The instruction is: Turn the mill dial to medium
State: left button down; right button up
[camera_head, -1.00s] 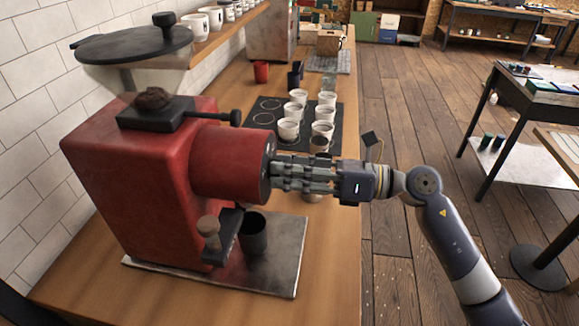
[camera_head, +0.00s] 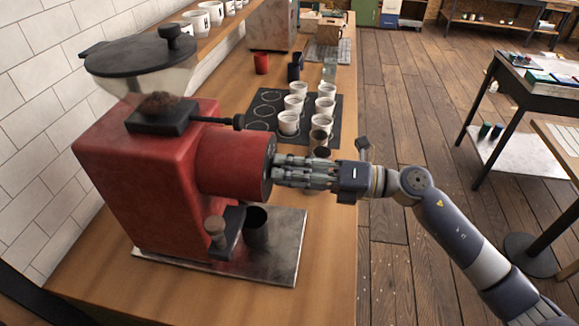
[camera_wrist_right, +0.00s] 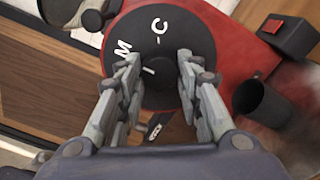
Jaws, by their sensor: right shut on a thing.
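The red mill (camera_head: 140,185) stands on the counter at the left in the head view. Its round barrel faces right, and my right gripper (camera_head: 276,171) is at that end face. In the wrist view the dark dial face (camera_wrist_right: 195,35) carries a white M and a white C with tick marks. My right gripper (camera_wrist_right: 158,72) is shut on the dial knob (camera_wrist_right: 160,80), one finger on each side. A short white line on the knob slants toward the upper left, roughly the M side. The fingers hide part of the dial. My left gripper is not in view.
A dark cup (camera_head: 256,228) stands on the mill's metal base plate (camera_head: 283,262). Several white cups stand on a black mat (camera_head: 262,122) farther along the counter. Open floor lies to the right.

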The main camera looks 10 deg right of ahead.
dwell(0.4)
jog(key=o, duration=1.1)
jog(key=shift+c, duration=0.2)
jog(key=v, duration=1.2)
jog(key=shift+w, duration=0.1)
